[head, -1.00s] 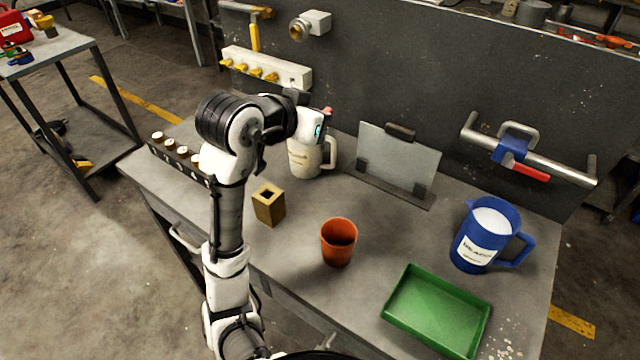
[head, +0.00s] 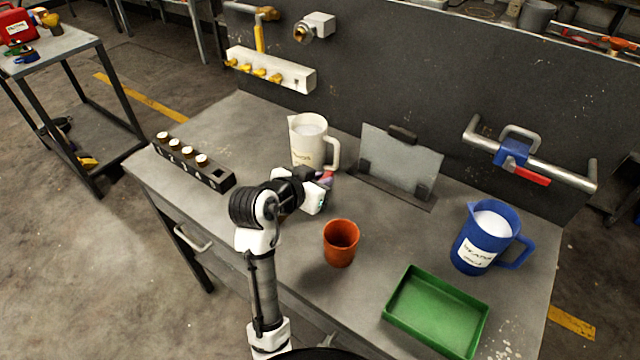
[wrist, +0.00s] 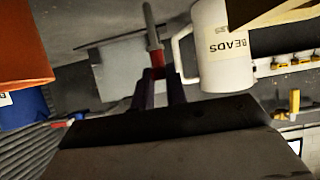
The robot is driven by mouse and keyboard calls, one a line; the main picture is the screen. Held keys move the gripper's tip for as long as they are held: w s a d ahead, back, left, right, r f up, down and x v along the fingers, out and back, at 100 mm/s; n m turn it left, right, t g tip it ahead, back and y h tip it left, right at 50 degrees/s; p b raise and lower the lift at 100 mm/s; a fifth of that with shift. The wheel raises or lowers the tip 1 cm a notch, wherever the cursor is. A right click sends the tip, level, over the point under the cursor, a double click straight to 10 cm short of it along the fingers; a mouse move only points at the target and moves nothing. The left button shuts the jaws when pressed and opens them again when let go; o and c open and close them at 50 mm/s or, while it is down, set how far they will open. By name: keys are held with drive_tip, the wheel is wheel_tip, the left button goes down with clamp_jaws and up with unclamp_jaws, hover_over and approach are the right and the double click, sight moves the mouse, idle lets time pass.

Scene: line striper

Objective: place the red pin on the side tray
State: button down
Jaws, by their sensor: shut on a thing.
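My gripper (head: 324,181) is above the bench, in front of the white mug, and is shut on the red pin. In the wrist view the red pin (wrist: 157,60) shows a red part between the dark fingertips (wrist: 160,88) and a grey shaft pointing away from them. In the head view only a small reddish bit shows at the fingertips. A green tray (head: 398,322), open and empty, lies at the bench's front right, well to the right of my gripper; it is the only tray I see.
An orange cup (head: 341,243) stands between my gripper and the tray. A white mug (head: 308,145) stands behind my gripper, a blue jug (head: 485,235) behind the tray. A grey upright plate (head: 400,160) is at the back. A wooden block (wrist: 285,12) shows in the wrist view.

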drive_tip(key=shift+f, duration=0.8)
drive_tip(key=shift+f, duration=0.15)
drive_tip(key=c, duration=1.4)
unclamp_jaws()
